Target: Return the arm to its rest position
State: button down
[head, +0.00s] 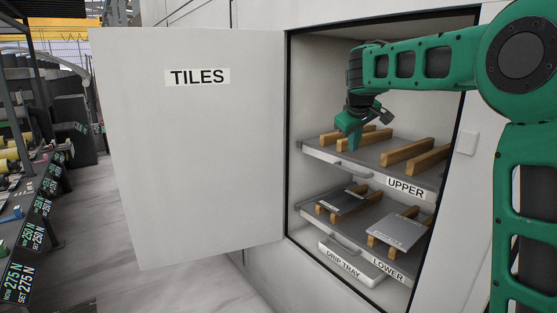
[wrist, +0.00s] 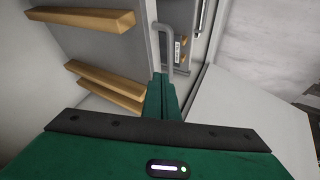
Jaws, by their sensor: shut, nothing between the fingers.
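My green arm reaches from the right into the open cabinet in the head view. My gripper (head: 353,141) is shut and empty. It points down at the front left of the upper shelf (head: 378,156), near that shelf's handle. In the wrist view my gripper (wrist: 160,80) shows its closed green fingers beside the shelf's grey handle (wrist: 165,40). I cannot tell whether the fingers touch the handle or the shelf.
Wooden bars (head: 413,157) lie on the upper shelf. The lower shelf (head: 345,230) holds a dark tile (head: 343,200) and a grey tile (head: 398,232) on bars. A drip tray (head: 350,262) sits below. The TILES door (head: 200,150) stands open at left.

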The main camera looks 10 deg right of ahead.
jog(key=s+a+f+m+g+y, duration=0.1)
jog(key=s+a+f, duration=0.1)
jog(key=s+f, duration=0.65)
jog(key=s+a+f+m+y, duration=0.1)
jog(key=s+f+m, duration=0.15)
jog(key=s, duration=1.15)
jog(key=s+a+f+m+g+y, duration=0.1)
jog(key=s+a+f, duration=0.1)
jog(key=s+f, duration=0.7)
jog(key=s+d+m+g, duration=0.2)
jog(key=s+d, duration=0.4)
jog(key=s, duration=0.3)
jog(key=s+d+m+g, duration=0.2)
jog(key=s+d+m, duration=0.2)
jog(key=s, duration=0.5)
jog(key=shift+s+d+r+g, duration=0.2)
jog(key=shift+d+r+g, duration=0.1)
jog(key=shift+d, duration=0.6)
